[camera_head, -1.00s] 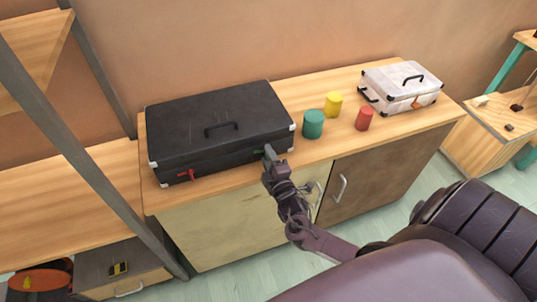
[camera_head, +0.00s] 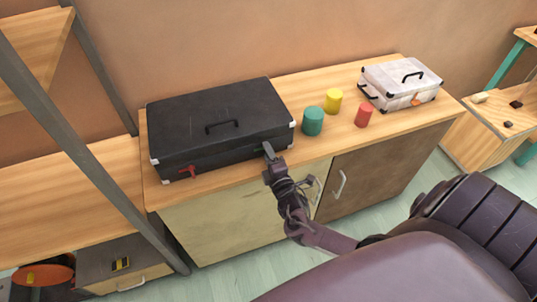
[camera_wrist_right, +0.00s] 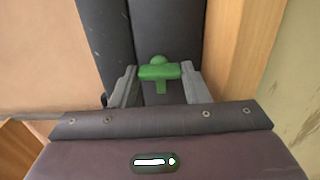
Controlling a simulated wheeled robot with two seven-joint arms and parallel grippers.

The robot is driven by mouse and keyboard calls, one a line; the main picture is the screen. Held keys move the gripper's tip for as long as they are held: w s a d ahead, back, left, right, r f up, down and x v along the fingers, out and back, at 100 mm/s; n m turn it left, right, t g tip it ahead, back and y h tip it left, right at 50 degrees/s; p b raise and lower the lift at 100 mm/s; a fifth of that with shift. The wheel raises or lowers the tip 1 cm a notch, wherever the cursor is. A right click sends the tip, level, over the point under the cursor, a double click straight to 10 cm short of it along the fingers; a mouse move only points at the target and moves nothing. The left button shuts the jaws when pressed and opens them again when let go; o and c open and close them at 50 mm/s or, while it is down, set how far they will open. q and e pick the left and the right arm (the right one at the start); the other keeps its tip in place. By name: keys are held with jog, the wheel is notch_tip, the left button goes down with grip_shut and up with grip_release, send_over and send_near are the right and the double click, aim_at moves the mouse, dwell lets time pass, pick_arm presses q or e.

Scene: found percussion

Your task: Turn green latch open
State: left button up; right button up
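The black case (camera_head: 220,128) lies closed on the wooden counter, with a handle and a red latch (camera_head: 187,171) on its front. My right gripper (camera_head: 268,150) is at the right part of that front and hides the green latch in the head view. In the right wrist view the green latch (camera_wrist_right: 159,72) is T-shaped, with its bar lying across the picture. It sits between the two grey fingers of my right gripper (camera_wrist_right: 160,84). The fingers are apart, with a small gap showing on each side of the latch. My left gripper is not in view.
A green cylinder (camera_head: 313,121), a yellow cylinder (camera_head: 333,101) and a red cylinder (camera_head: 364,115) stand right of the black case. A white case (camera_head: 400,84) lies farther right. Cabinet doors with handles are below the counter (camera_head: 300,155). A grey shelf post (camera_head: 85,145) stands at the left.

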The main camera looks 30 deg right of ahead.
jog(key=o, duration=0.4)
jog(key=shift+c, duration=0.2)
jog(key=v, duration=0.7)
jog(key=shift+s+a, duration=0.15)
jog(key=shift+s, duration=0.25)
jog(key=s+f+m+g+y, duration=0.1)
jog(key=s+f+m+g, duration=0.3)
jog(key=f, duration=0.8)
jog(key=s+f+m+g, duration=0.2)
jog(key=s+f+g, duration=0.3)
jog(key=f, duration=0.6)
jog(key=s+a+f+m+g+y, duration=0.1)
jog(key=s+a+f+m+g, duration=0.1)
jog(key=s+f, duration=0.3)
jog(key=s+a+f+m+g+y, duration=0.1)
jog(key=s+f, duration=0.4)
jog(key=s, duration=0.7)
jog(key=s+a+f+m+g+y, duration=0.1)
jog(key=s+a+f+m+g, duration=0.3)
jog(key=s, duration=0.5)
jog(key=shift+s+a+f+g, duration=0.3)
jog(key=shift+s+a+f, duration=0.1)
jog(key=shift+f, duration=0.55)
